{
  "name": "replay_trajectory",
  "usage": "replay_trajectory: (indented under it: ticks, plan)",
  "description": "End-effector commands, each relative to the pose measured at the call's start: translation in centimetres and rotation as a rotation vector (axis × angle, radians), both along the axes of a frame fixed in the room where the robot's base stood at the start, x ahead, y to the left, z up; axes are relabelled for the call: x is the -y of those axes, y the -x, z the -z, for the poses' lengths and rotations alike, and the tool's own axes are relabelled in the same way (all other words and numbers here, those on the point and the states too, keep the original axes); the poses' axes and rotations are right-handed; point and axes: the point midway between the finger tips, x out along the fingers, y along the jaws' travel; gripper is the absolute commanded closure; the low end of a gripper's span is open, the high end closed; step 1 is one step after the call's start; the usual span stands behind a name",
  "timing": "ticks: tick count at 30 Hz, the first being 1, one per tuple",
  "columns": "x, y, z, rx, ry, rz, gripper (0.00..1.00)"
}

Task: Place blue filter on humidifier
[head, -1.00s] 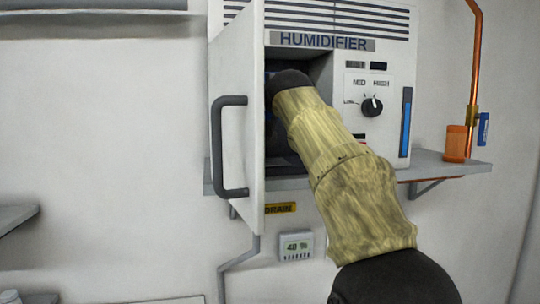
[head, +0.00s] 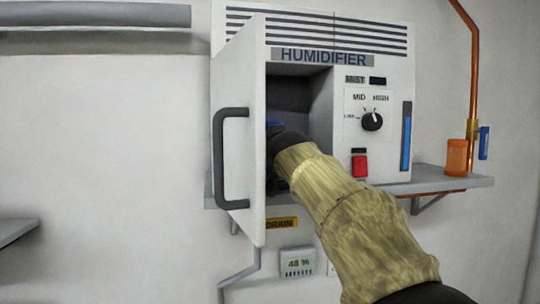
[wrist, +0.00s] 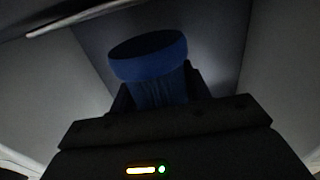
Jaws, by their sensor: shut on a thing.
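The humidifier (head: 390,155) is a white wall unit with its front door (head: 238,150) swung open, a dark handle on it. The blue filter (wrist: 148,55) is a round-topped blue piece, standing up between the dark fingers of my gripper (wrist: 158,90) in the wrist view. My gripper is shut on it. In the head view my gripper is inside the open compartment (head: 318,105), mostly hidden by the door and my sleeved arm. Only a small blue bit of the filter (head: 274,124) shows there. The filter's lower end and the compartment's floor are hidden.
Right of the compartment are a knob (head: 372,121), a red switch (head: 360,165) and a blue gauge strip (head: 406,137). A grey shelf (head: 450,178) holds an orange cup (head: 456,157) near a copper pipe (head: 474,75). The door stands close at my arm's left.

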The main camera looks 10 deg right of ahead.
Motion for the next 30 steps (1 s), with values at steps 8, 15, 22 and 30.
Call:
replay_trajectory:
  ticks: [8, 15, 22, 30]
  plan:
    - [0.0, 0.0, 2.3, 0.002, -0.001, 0.000, 0.79]
    - [0.1, 0.0, 2.5, 0.002, -0.001, 0.001, 0.79]
    - [0.1, 0.0, 2.4, 0.001, 0.000, 0.001, 0.31]
    - [0.0, 0.0, 2.2, 0.001, 0.000, 0.001, 0.31]
